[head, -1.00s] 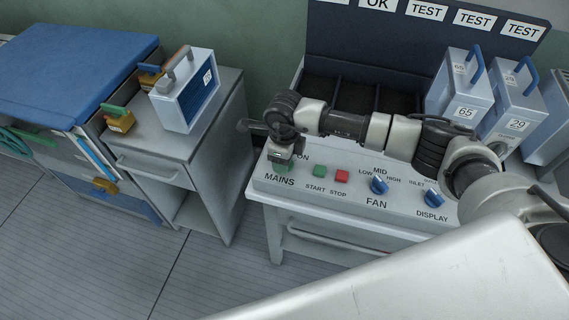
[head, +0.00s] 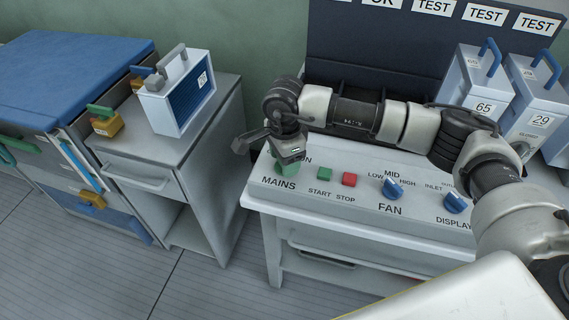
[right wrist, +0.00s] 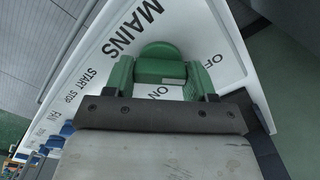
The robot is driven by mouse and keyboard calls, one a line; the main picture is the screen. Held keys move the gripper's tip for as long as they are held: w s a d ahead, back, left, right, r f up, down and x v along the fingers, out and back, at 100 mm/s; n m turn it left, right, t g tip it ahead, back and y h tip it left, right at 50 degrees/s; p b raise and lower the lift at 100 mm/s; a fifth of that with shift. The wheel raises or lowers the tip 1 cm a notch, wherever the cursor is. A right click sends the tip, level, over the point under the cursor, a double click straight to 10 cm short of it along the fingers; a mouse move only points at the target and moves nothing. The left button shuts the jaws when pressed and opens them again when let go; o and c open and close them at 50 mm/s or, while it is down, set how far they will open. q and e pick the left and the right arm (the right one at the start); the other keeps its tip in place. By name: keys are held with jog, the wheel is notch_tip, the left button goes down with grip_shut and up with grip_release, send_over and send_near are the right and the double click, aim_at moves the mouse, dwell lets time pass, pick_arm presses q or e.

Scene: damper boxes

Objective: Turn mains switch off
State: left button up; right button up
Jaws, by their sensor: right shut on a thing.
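The mains switch is a green knob (right wrist: 160,52) on the pale sloped control panel (head: 330,198), above the MAINS label. My right gripper (head: 287,160) reaches down onto it from above and largely hides it in the head view. In the right wrist view, the right gripper (right wrist: 160,78) has its two green fingers on either side of the knob, shut on it. The OFF label lies to the right of the knob and the ON label is partly covered below it. Which label the knob points to is unclear. My left gripper is not in view.
Right of the switch are a green start button (head: 324,173), a red stop button (head: 349,179), a blue fan knob (head: 392,188) and a blue display knob (head: 455,202). Numbered boxes (head: 478,88) stand behind my arm. A grey cabinet (head: 205,150) stands left across a gap.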

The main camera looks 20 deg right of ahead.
jog(key=shift+n, duration=0.3)
dwell(0.4)
jog(key=o, duration=0.9)
notch_tip(320, 180, up, 11)
jog(key=shift+f+b, duration=0.1)
jog(key=shift+b, duration=0.65)
